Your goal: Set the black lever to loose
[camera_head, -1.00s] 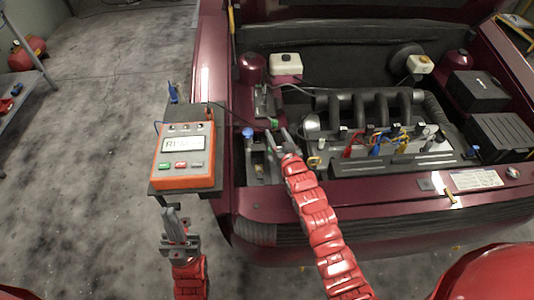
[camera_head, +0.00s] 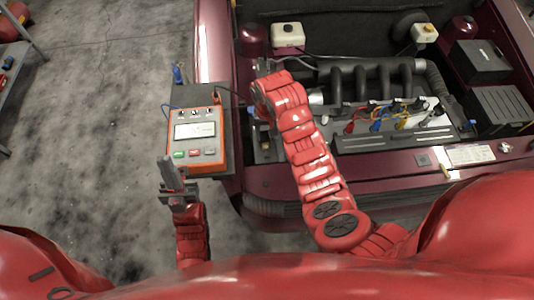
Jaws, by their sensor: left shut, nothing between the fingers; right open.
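I cannot make out the black lever for certain. The left front corner of the engine bay, with its small fittings, is partly covered by my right arm. My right gripper (camera_head: 262,112) is at that corner, pointing down and largely hidden by its own red wrist. It is open, and I cannot tell whether it touches anything. My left gripper (camera_head: 171,173) is shut and empty, upright in front of the tester's lower left corner. The orange tester (camera_head: 196,138) has a pale screen, whose text I cannot read, and coloured buttons.
The engine (camera_head: 375,88) with coloured leads fills the bay's middle. A white tank (camera_head: 288,36) stands behind my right wrist. The dark red car front edge (camera_head: 400,168) lies before the bay. Grey floor (camera_head: 90,130) at left is free.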

